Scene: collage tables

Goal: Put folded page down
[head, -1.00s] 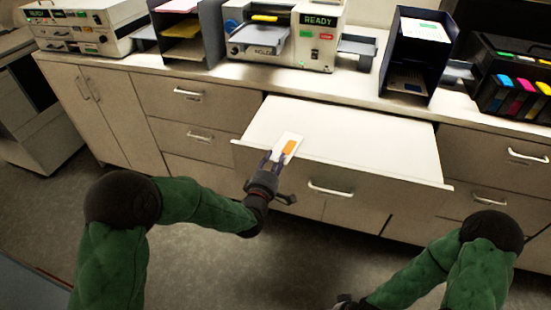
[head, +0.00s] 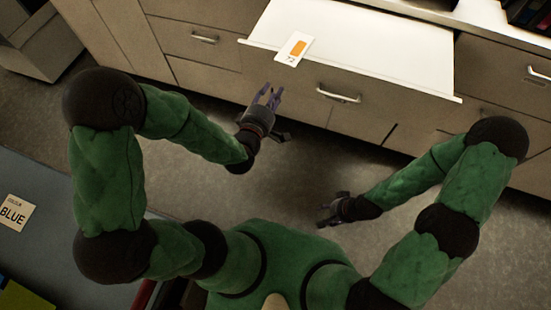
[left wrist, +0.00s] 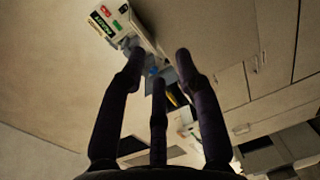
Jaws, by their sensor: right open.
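The folded page (head: 295,49), white with an orange patch and small print, lies on the white pull-out shelf (head: 370,45). It is near the shelf's front left edge, and its lower end reaches over that edge. My left gripper (head: 268,96) is open and empty, in front of and below the page, apart from it. In the left wrist view its fingers (left wrist: 160,75) are spread with nothing held, and the page does not show there. My right gripper (head: 326,214) is open and low over the floor, away from the shelf.
Cabinet drawers with metal handles (head: 338,94) are below and beside the shelf. Most of the shelf is bare. A dark table (head: 60,225) with a card marked BLUE (head: 14,213) is at the lower left. A machine (left wrist: 110,18) shows in the left wrist view.

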